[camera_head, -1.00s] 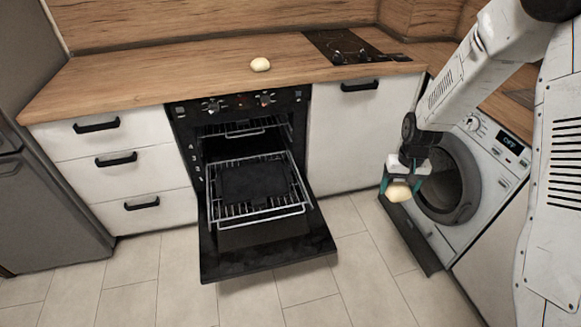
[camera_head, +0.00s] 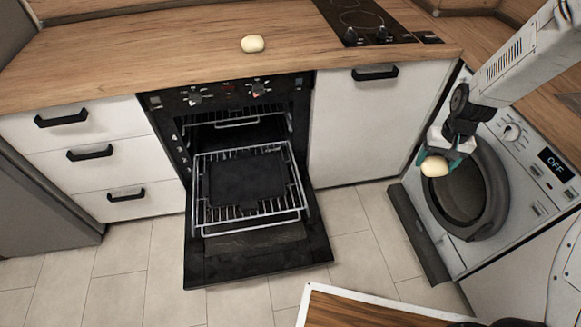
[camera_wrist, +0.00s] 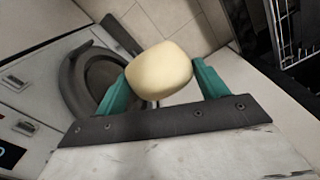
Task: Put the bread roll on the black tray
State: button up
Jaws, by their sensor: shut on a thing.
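A pale bread roll (camera_head: 435,166) is held in my gripper (camera_head: 446,162), in front of the washing machine. In the wrist view the roll (camera_wrist: 160,73) sits between the two green fingers of my gripper (camera_wrist: 158,85). A second pale roll (camera_head: 252,43) lies on the wooden counter above the oven. The black tray (camera_head: 246,181) lies on the pulled-out wire rack of the open oven, and its visible surface is bare. My gripper is to the right of the tray, apart from it.
The oven door (camera_head: 258,257) is folded down, and the wire rack (camera_head: 250,218) reaches out over it. The washing machine (camera_head: 510,205) stands at the right. A wooden-topped surface (camera_head: 350,312) shows at the bottom edge. Tiled floor lies clear around the oven door.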

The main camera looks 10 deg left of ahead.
aim_at(229, 183)
jog(key=u, duration=0.4)
jog(key=i, duration=0.65)
jog(key=u, duration=1.05)
jog(key=i, duration=0.25)
jog(key=u, duration=0.15)
